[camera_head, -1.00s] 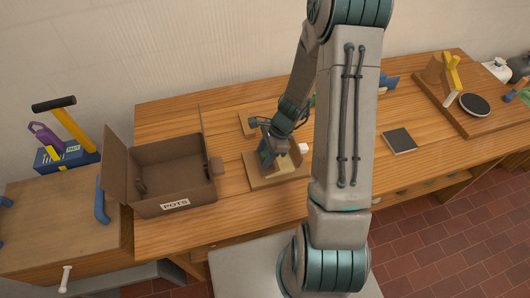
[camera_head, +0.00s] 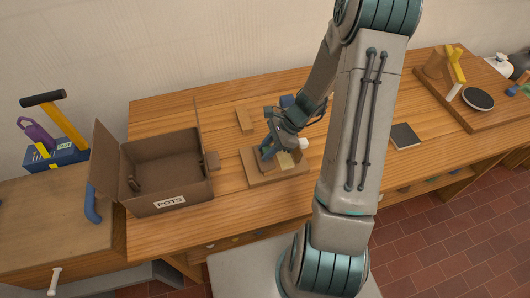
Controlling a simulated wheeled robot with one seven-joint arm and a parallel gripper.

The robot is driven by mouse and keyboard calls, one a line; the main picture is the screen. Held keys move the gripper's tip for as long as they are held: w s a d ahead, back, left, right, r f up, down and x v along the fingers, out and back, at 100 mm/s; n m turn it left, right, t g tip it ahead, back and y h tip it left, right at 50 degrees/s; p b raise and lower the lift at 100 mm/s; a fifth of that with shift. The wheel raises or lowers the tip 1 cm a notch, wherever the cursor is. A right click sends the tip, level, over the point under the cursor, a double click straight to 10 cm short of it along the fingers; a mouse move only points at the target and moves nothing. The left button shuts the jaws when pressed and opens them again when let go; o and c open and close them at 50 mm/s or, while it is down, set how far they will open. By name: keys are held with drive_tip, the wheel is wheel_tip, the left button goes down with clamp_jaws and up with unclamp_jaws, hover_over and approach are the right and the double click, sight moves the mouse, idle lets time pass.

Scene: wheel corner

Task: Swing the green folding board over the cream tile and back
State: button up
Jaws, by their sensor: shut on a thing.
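A wooden base board (camera_head: 257,177) lies on the bench, right of the cardboard box. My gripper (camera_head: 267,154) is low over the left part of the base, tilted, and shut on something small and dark. That is most likely the green folding board, but its shape is mostly hidden by the fingers and I cannot tell its angle. A small white piece (camera_head: 303,144) shows behind the tile, close to my wrist.
An open cardboard box (camera_head: 170,202) marked POTS stands to the left. A wooden block (camera_head: 245,120) lies behind the base. A dark square pad (camera_head: 405,136) and a board with tools (camera_head: 490,118) are to the right. Bare bench lies in front of the base.

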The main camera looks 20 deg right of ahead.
idle(0.3)
drive_tip(key=o, duration=1)
drive_tip(key=shift+d, duration=0.1)
drive_tip(key=b+v, duration=0.1)
drive_tip(key=v, duration=1.2)
drive_tip(key=shift+d+r, duration=0.2)
drive_tip(key=shift+d, duration=0.15)
